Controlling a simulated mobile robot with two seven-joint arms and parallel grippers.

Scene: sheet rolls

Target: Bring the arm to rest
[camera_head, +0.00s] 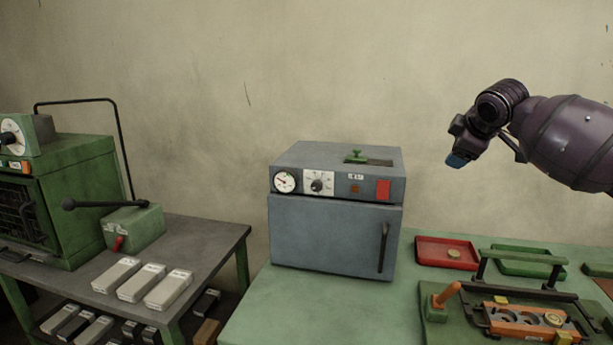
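My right arm comes in from the right edge, raised above the green table. Its gripper (457,160) hangs in the air to the right of the grey oven, well clear of it and of the table. A blue tip shows at its end. The fingers are seen too small and side-on to tell whether they are open or shut, and I see no object in them. My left arm and gripper are not in view.
The grey oven (335,238) stands shut on the green table (290,310). A red tray (428,260), a green tray (512,264) and a fixture with an orange plate (498,318) lie right. A green machine (75,175) and several pale blocks (142,283) occupy the left bench.

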